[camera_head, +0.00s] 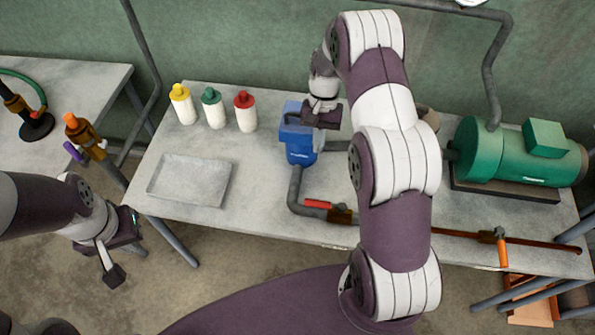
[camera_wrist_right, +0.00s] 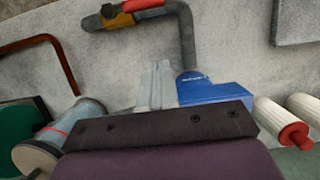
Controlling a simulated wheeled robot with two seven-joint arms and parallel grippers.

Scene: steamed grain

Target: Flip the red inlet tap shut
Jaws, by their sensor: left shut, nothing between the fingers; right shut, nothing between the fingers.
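The red inlet tap (camera_head: 318,204) has a red lever on a brass valve body (camera_head: 342,216), in the pipe below the blue pump (camera_head: 299,146). The lever lies roughly along the pipe, pointing left. It also shows at the top of the right wrist view (camera_wrist_right: 140,5). My right gripper (camera_head: 322,118) is over the blue pump's right side, apart from the tap. Its fingers show shut and empty in the right wrist view (camera_wrist_right: 155,86). My left gripper (camera_head: 113,274) is shut and empty, low at the left, off the table's front edge.
A grey tray (camera_head: 172,201) lies at the table's left. Yellow, green and red-capped bottles (camera_head: 245,115) stand behind it. A green motor (camera_head: 490,150) is at the right. An orange-handled tap (camera_head: 502,250) sits on the copper pipe at the front right. My right arm hides the table's middle.

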